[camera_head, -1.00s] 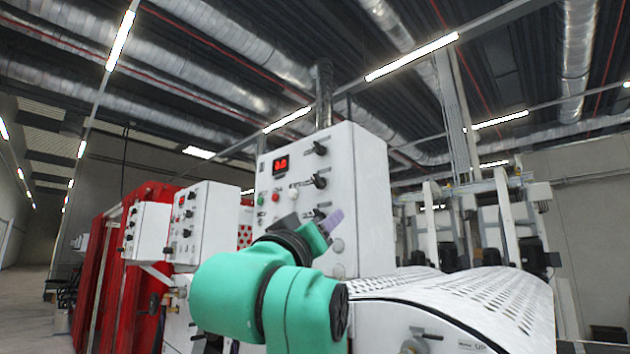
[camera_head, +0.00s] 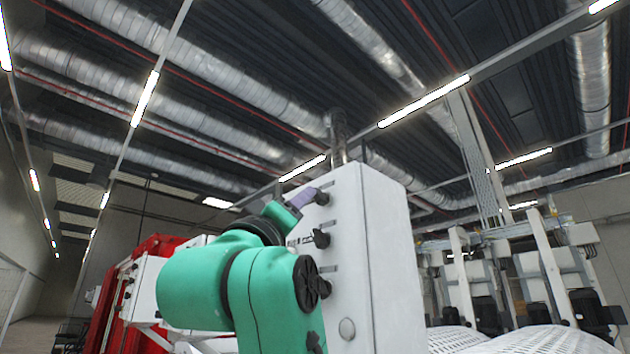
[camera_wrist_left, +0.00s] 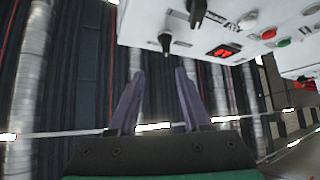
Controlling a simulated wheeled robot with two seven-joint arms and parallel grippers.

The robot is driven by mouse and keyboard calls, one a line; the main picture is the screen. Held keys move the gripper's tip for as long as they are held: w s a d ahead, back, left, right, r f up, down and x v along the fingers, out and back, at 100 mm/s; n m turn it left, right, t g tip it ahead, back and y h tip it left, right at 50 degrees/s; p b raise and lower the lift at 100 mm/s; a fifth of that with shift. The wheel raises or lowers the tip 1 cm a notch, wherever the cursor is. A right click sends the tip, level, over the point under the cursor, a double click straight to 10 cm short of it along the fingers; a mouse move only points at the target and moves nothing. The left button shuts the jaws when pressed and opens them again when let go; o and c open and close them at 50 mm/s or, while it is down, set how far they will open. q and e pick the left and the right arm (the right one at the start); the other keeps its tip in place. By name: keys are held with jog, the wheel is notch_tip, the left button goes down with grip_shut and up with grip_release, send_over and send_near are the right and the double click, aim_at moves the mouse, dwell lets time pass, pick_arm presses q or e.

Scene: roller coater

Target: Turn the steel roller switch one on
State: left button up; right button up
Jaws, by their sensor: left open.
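The white control box (camera_head: 375,265) stands right of my left arm in the head view. Black rotary switches run down its front: a top one (camera_head: 322,198) and a lower one (camera_head: 321,238). The left wrist view shows the panel upside down, with the top switch (camera_wrist_left: 165,42) and another switch (camera_wrist_left: 197,12). Their labels are too small to read, so I cannot tell which is steel roller switch one. My left gripper (camera_head: 311,192) is beside the top switch; in the wrist view its purple fingers (camera_wrist_left: 160,72) are spread and empty, pointing toward that switch, with nothing between them.
The red display (camera_wrist_left: 222,50), a red button (camera_wrist_left: 268,34) and a green button (camera_wrist_left: 284,43) sit beside the switches. Perforated white covers (camera_head: 540,342) lie below right. Red machinery (camera_head: 125,300) stands at the left. Open space lies above the box.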

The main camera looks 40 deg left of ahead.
aim_at(316, 198)
pick_arm(q)
jog(key=w+a+r+p, duration=0.1)
jog(key=w, duration=0.2)
jog(key=w+a+r+p, duration=0.1)
jog(key=w+r+p, duration=0.1)
jog(key=w, duration=0.1)
jog(key=w+a+r+p, duration=0.1)
jog(key=w+a, duration=0.1)
jog(key=w, duration=0.1)
jog(key=shift+r+p, duration=0.3)
jog(key=shift+p, duration=0.05)
jog(key=shift+s+d, duration=0.15)
jog(key=shift+d, duration=0.05)
jog(key=shift+s+d+r, duration=0.15)
jog(key=shift+s+d, duration=0.1)
jog(key=shift+s, duration=0.25)
jog(key=c, duration=0.6)
jog(key=shift+a, duration=0.15)
grip_shut()
pick_arm(e)
jog(key=r, duration=0.6)
jog(key=shift+w+a, duration=0.3)
jog(key=shift+a, duration=0.05)
